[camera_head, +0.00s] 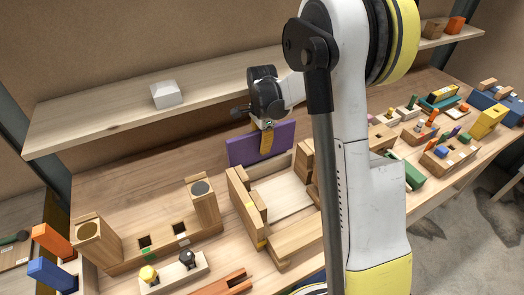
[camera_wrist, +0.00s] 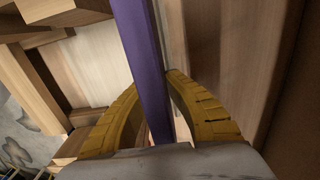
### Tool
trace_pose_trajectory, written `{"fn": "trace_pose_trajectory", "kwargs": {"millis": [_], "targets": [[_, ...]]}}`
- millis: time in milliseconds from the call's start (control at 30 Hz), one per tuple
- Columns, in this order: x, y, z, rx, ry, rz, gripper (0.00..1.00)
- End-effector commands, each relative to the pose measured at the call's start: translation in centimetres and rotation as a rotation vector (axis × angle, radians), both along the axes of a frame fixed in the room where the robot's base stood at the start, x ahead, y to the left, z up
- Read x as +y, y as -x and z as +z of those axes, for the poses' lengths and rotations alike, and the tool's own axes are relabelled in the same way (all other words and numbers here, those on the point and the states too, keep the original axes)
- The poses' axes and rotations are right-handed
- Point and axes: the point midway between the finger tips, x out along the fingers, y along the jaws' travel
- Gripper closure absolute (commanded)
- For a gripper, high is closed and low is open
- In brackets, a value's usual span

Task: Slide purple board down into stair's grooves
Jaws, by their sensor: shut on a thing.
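The purple board (camera_head: 258,145) stands upright on edge at the back of the wooden stair (camera_head: 247,207) in the head view. My gripper (camera_head: 266,142) is above the board, with a yellow finger over its front face. In the wrist view the board (camera_wrist: 150,65) runs between the two yellow fingers of my gripper (camera_wrist: 160,108), which is shut on it. The stair's wooden side pieces (camera_wrist: 55,75) show left of the board in the wrist view. The board's lower edge and the grooves are hidden, so I cannot tell whether the board sits in them.
A shelf (camera_head: 90,115) with a white block (camera_head: 166,94) runs along the back wall. A wooden frame with two posts (camera_head: 205,205) stands left of the stair. Several coloured blocks and toys, including a green block (camera_head: 408,172), lie on the right. My arm hides part of the stair's right side.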

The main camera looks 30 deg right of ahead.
Motion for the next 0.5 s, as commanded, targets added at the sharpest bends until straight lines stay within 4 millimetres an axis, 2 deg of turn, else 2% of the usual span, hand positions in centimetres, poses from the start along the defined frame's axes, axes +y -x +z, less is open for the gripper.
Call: {"fn": "trace_pose_trajectory", "kwargs": {"millis": [33,300,500], "targets": [[-0.4,0.1,1.2,0.0,0.0,-0.002,1.0],[-6.2,1.2,4.5,0.0,0.0,-0.005,1.0],[-9.4,1.8,6.3,0.0,0.0,-0.003,1.0]]}}
